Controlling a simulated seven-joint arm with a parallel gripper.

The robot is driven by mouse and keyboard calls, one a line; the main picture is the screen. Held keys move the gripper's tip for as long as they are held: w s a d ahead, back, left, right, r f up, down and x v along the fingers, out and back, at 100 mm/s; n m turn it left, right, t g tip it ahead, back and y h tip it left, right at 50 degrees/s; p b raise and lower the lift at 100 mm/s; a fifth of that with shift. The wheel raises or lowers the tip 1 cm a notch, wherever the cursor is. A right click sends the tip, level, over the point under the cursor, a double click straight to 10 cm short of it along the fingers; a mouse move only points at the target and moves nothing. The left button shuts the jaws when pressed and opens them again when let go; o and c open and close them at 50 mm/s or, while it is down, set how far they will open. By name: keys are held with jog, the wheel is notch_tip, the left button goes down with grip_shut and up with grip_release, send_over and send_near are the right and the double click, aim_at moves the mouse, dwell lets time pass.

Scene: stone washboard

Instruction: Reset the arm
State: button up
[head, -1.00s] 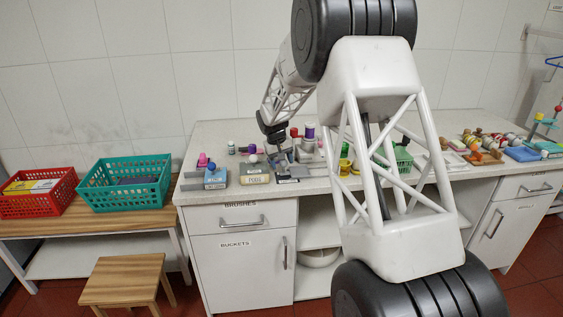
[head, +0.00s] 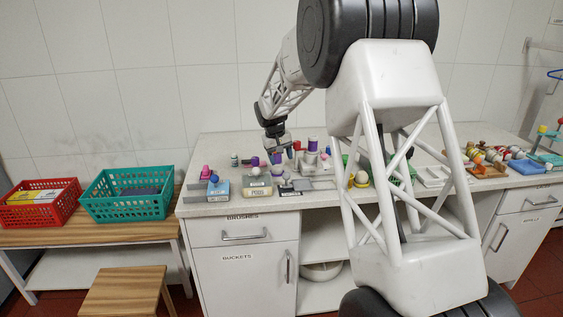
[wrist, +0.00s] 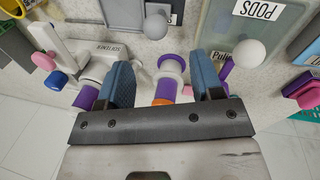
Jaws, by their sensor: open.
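My gripper (head: 279,151) hangs over the back-left part of the white counter (head: 330,197). In the wrist view its two blue-grey fingers (wrist: 163,75) are apart, with nothing clamped between them. A purple and white item with an orange band (wrist: 167,85) shows in the gap between the fingers, beyond them. In the head view a purple item (head: 276,159) stands just under the gripper. Whether the fingers touch anything cannot be told.
A box labelled PODS (head: 257,187) and a blue box (head: 218,189) stand at the counter's front left. A purple-topped container (head: 313,145) is close right of the gripper. Teal (head: 130,207) and red (head: 40,216) baskets stand on a wooden bench. Above the counter is free room.

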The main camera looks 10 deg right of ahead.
jog(key=shift+s+r, duration=0.1)
jog(key=shift+r, duration=0.05)
jog(key=s+d+r, duration=0.2)
jog(key=s+r, duration=0.3)
jog(key=s, duration=0.5)
jog(key=s+d+r+m+t+y, duration=0.1)
jog(key=s+r, duration=0.3)
jog(key=s, duration=0.5)
jog(key=s+d+r, duration=0.2)
jog(key=s+r, duration=0.3)
jog(key=s, duration=0.5)
jog(key=s+f, duration=0.2)
jog(key=s, duration=1.4)
jog(key=s+d+f+m+t+y, duration=0.1)
jog(key=s+f, duration=0.2)
jog(key=s, duration=1.2)
jog(key=shift+s+d, duration=0.2)
jog(key=shift+s, duration=0.15)
